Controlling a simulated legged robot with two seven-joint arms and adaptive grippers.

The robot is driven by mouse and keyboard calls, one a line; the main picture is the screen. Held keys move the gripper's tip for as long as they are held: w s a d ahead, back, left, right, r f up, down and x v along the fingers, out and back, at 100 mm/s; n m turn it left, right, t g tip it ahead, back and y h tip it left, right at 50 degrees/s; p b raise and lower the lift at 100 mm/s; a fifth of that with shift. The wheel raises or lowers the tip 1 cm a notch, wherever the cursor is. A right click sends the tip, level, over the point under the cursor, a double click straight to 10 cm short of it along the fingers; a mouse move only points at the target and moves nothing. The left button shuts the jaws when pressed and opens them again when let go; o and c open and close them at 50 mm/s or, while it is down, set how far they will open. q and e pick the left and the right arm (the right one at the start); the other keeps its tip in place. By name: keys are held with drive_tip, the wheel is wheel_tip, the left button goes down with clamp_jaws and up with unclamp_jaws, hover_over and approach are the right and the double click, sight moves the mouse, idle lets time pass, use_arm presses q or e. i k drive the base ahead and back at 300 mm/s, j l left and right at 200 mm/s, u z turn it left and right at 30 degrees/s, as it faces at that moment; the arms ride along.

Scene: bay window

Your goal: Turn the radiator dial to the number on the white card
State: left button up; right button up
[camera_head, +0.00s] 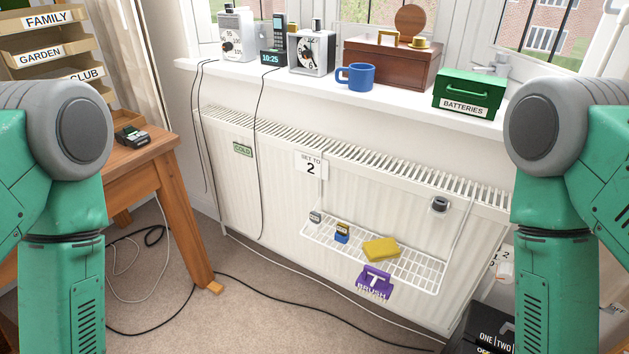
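My green arms stand upright at the left and right edges. Neither gripper is in view.
A wire rack (419,277) on the radiator front holds a yellow sponge (381,249) and small items; a purple brush (375,284) hangs below. A black box (489,328) stands low right. Cables cross the carpet. A wooden table (160,165) is left; the sill (410,105) holds several objects.

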sight(505, 270)
drive_tip(key=z, duration=1.4)
drive_tip(key=i+j+z, duration=0.25)
drive_tip(key=z, duration=0.15)
drive_tip(key=i+j+z, duration=0.2)
drive_tip(key=j+z, duration=0.25)
drive_tip(key=l, duration=0.1)
